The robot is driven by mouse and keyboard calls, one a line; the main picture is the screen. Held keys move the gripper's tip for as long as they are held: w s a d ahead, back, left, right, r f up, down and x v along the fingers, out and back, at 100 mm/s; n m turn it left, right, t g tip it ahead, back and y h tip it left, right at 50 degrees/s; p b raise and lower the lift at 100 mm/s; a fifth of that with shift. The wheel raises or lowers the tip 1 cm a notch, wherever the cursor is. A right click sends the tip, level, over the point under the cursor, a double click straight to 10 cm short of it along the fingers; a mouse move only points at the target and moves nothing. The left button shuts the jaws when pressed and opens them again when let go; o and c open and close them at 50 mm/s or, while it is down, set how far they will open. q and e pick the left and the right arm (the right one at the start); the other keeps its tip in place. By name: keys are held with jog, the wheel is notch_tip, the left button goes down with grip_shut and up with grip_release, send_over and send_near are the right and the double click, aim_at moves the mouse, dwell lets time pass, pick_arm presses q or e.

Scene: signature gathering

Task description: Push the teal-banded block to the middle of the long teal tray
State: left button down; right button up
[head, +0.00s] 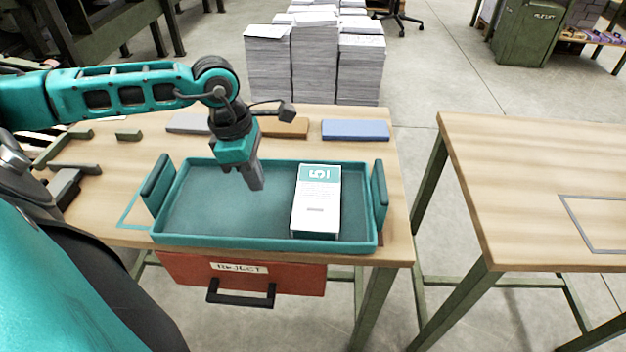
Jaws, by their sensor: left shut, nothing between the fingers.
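The teal-banded block (317,205) is a white stack with a teal band at its far end. It lies inside the long teal tray (250,242), right of the tray's middle, near the right end wall. My left gripper (257,186) points down over the tray's middle, left of the block, with a visible gap between them. Its fingers are together and empty. Whether the fingertips touch the tray floor cannot be told. My right gripper is not in view.
A blue slab (355,130), an orange-brown slab (285,127) and a grey slab (188,123) lie behind the tray. A red drawer (200,275) marked REJECT hangs below the table's front. Another table (530,160) stands to the right across a gap. The tray's left half is empty.

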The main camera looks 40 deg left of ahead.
aim_at(314, 194)
pick_arm(q)
jog(key=w+d, duration=0.2)
jog(key=d, duration=0.1)
jog(key=w+d, duration=0.1)
jog(key=d, duration=0.1)
jog(key=w+d, duration=0.2)
jog(key=d, duration=0.1)
jog(key=shift+w+d, duration=0.35)
jog(key=shift+f, duration=0.55)
jog(key=shift+f+b, duration=0.2)
jog(key=shift+b, duration=0.1)
jog(key=shift+s, duration=0.1)
